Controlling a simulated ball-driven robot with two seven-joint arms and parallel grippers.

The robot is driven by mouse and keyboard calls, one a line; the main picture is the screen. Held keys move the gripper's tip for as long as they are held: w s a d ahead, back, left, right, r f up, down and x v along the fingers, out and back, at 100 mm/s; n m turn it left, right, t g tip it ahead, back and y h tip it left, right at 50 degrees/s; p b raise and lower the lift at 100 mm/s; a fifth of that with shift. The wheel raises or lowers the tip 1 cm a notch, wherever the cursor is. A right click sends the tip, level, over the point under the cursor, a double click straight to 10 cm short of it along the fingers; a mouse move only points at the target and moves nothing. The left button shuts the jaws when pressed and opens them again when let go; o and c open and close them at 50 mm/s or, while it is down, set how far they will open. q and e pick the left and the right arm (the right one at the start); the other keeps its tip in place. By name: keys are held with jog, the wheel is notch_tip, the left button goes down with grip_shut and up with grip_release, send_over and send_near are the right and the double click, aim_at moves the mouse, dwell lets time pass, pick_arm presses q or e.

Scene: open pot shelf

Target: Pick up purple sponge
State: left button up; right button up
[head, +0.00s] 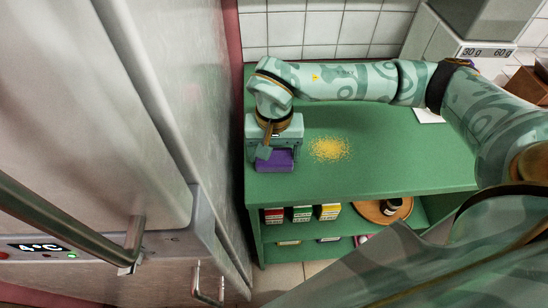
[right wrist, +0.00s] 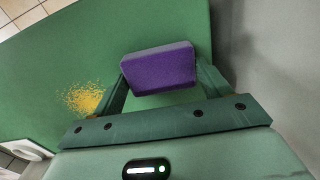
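The purple sponge (head: 275,160) lies on the green shelf top near its left end, just below my right gripper (head: 274,146) in the head view. In the right wrist view the sponge (right wrist: 160,70) is a purple block ahead of the palm. My right gripper (right wrist: 161,70) is open, with one finger along each side of the sponge. The gaps between fingers and sponge look small, and I cannot tell if either finger touches it. My left gripper is not in view.
Yellow crumbs (head: 330,149) are spread on the green shelf top (head: 400,160) right of the sponge. Small boxes (head: 302,213) and a brown round tray (head: 372,212) stand on the shelf below. A metal fridge (head: 100,100) stands close on the left. A scale (head: 485,52) is at the back right.

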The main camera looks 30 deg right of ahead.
aim_at(274, 155)
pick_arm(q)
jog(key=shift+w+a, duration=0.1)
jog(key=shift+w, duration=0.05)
pick_arm(e)
jog(key=shift+c, duration=0.4)
jog(key=shift+r, duration=0.25)
notch_tip(274, 155, up, 3)
jog(key=shift+w+f+p, duration=0.1)
jog(key=shift+p, duration=0.65)
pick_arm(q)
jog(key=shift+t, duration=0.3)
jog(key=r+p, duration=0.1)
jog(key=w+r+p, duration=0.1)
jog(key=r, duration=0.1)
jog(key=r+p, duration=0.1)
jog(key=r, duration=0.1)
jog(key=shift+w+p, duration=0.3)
pick_arm(e)
jog(key=s+d+r, duration=0.7)
jog(key=s+r, duration=0.2)
jog(key=s, duration=0.2)
jog(key=shift+s+d+r, duration=0.35)
jog(key=shift+s+d, duration=0.05)
